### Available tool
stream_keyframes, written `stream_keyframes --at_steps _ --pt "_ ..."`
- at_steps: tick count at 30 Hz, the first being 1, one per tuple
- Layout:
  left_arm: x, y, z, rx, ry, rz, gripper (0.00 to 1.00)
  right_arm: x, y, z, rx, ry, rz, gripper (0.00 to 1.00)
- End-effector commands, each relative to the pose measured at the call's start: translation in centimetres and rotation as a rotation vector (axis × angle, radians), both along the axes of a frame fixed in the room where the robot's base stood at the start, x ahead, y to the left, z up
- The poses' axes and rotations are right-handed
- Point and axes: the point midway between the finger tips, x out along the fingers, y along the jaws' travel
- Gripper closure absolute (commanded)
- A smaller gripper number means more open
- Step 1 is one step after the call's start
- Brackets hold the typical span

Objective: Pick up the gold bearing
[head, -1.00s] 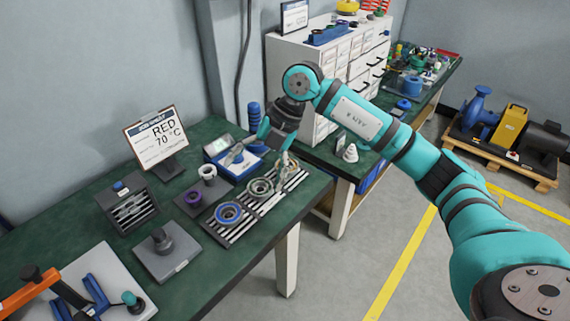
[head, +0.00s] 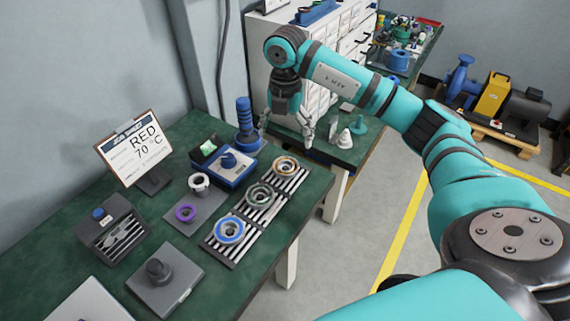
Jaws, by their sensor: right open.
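The gold bearing (head: 286,166) is a gold-rimmed ring lying on the far end of the black-and-white striped rack (head: 233,263) on the green bench. It is in full view. A greyish-green bearing (head: 260,195) and a blue bearing (head: 229,230) lie nearer on the same rack. My right gripper (head: 287,132) points down with its fingers spread. It appears beyond and above the gold bearing, apart from it, with nothing between the fingers. My left gripper is out of the picture.
White cones (head: 344,139) stand on the far bench. A sign (head: 134,149) reads RED 70 °C.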

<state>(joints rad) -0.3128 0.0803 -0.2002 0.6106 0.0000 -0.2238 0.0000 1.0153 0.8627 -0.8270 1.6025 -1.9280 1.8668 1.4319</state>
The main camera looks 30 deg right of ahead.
Motion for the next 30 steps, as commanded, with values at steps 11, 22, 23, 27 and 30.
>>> stream_keyframes --at_steps 11,22,23,27,30 --pt "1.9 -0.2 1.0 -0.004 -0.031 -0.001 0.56 0.0 0.0 -5.3 0.001 0.001 0.001 0.07" --pt "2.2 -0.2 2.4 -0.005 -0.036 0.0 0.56 -0.4 0.0 -9.8 0.002 0.002 0.001 0.07" --pt "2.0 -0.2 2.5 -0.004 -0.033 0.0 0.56 -0.4 0.0 -10.0 0.002 0.003 0.001 0.07" --pt "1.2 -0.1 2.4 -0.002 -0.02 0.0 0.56 -0.3 0.0 -10.6 0.001 0.0 0.001 0.07" --pt "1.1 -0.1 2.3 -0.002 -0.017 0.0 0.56 -0.3 0.0 -10.6 0.001 -0.001 0.001 0.07"
